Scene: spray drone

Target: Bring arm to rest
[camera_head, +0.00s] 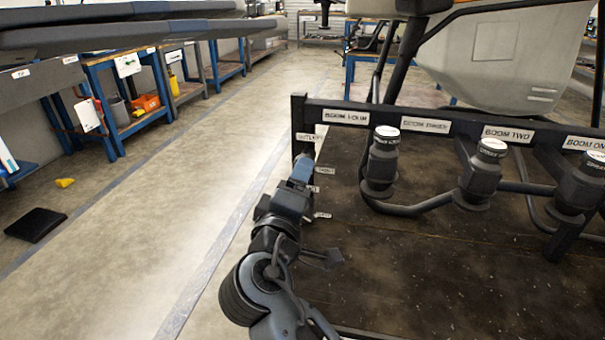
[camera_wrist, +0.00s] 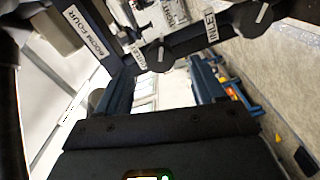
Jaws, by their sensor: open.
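My gripper (camera_head: 301,168) is at the end of my arm, beside the left post of the dark rack in the head view. In the wrist view its two blue fingers stand apart, and the gap between them (camera_wrist: 163,78) holds nothing. Labelled valves (camera_wrist: 158,58) with dark round knobs lie just beyond the fingertips, apart from them as far as I can tell. My arm (camera_head: 276,225) reaches up along the left edge of the dark tabletop (camera_head: 420,265). The gripper's far side is hidden in the head view.
The rack bar (camera_head: 410,123) carries boom labels, with several capped dark fittings (camera_head: 482,175) in front. A large pale tank (camera_head: 500,55) hangs behind. Blue workbenches (camera_head: 105,90) line the left. A black flat object (camera_head: 36,224) lies on the floor. The aisle floor (camera_head: 190,170) is clear.

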